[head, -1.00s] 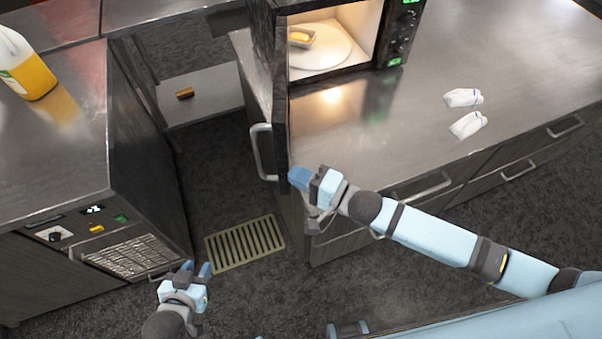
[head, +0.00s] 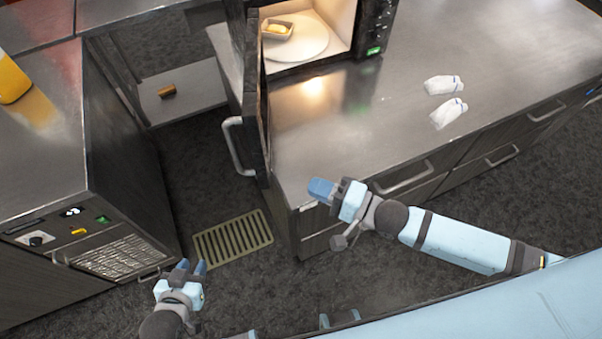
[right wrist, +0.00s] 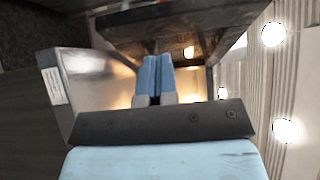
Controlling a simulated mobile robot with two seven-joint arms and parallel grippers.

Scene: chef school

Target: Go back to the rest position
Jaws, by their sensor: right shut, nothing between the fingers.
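My right gripper (head: 320,189) is shut and empty. It hovers near the front edge of the steel counter, to the right of the open microwave door. Its two blue fingers sit together in the right wrist view (right wrist: 153,76). My left gripper (head: 192,268) hangs low over the dark floor, near the floor grate, with a gap between its blue fingers. Nothing shows between them.
The microwave door (head: 254,110) stands open with its handle (head: 236,147) facing left. Inside the lit microwave (head: 340,20) a small dish (head: 277,30) sits on the plate. Two white shaker-like items (head: 449,113) lie on the counter (head: 400,140). A floor grate (head: 233,239) lies between the counters.

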